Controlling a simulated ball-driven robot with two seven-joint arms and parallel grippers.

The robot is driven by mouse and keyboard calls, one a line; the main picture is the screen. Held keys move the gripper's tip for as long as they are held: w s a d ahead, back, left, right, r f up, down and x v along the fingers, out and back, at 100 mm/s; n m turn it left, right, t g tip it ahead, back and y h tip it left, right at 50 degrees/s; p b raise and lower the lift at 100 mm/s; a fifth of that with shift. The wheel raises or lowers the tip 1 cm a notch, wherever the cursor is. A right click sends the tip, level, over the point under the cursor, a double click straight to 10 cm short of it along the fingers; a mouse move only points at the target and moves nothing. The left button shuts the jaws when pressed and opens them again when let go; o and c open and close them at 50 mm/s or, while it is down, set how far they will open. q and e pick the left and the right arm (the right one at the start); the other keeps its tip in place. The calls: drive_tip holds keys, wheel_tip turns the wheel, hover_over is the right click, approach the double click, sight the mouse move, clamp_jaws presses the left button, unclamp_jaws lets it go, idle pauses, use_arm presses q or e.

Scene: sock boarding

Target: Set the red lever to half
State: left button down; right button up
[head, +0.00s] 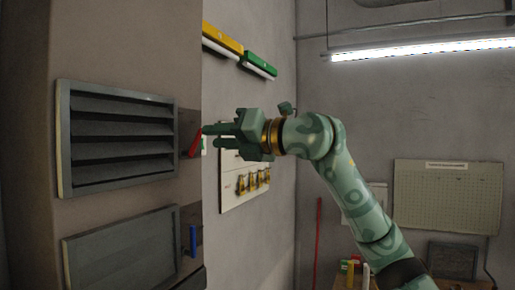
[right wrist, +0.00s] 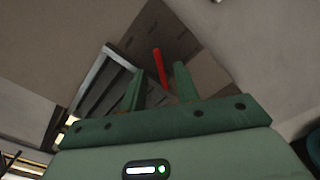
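The red lever (head: 194,145) is on a dark panel on the side of the cabinet, right of the upper louvred vent. In the head view it slants, its upper end leaning right toward my gripper. My right gripper (head: 204,135) is level with it, fingers pointing left at its upper end. In the right wrist view the red lever (right wrist: 160,66) shows between the two green fingers of the right gripper (right wrist: 159,70), with gaps on both sides. The gripper is open; I cannot tell whether it touches the lever. My left gripper is out of view.
A blue lever (head: 193,240) is lower on the cabinet. The louvred vent (head: 120,138) is left of the red lever. A white board with brass-coloured fittings (head: 243,185) is on the wall behind my gripper. Yellow (head: 222,38) and green (head: 258,62) bars are above.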

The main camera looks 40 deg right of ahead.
drive_tip(key=b+v, duration=0.3)
drive_tip(key=v, duration=0.8)
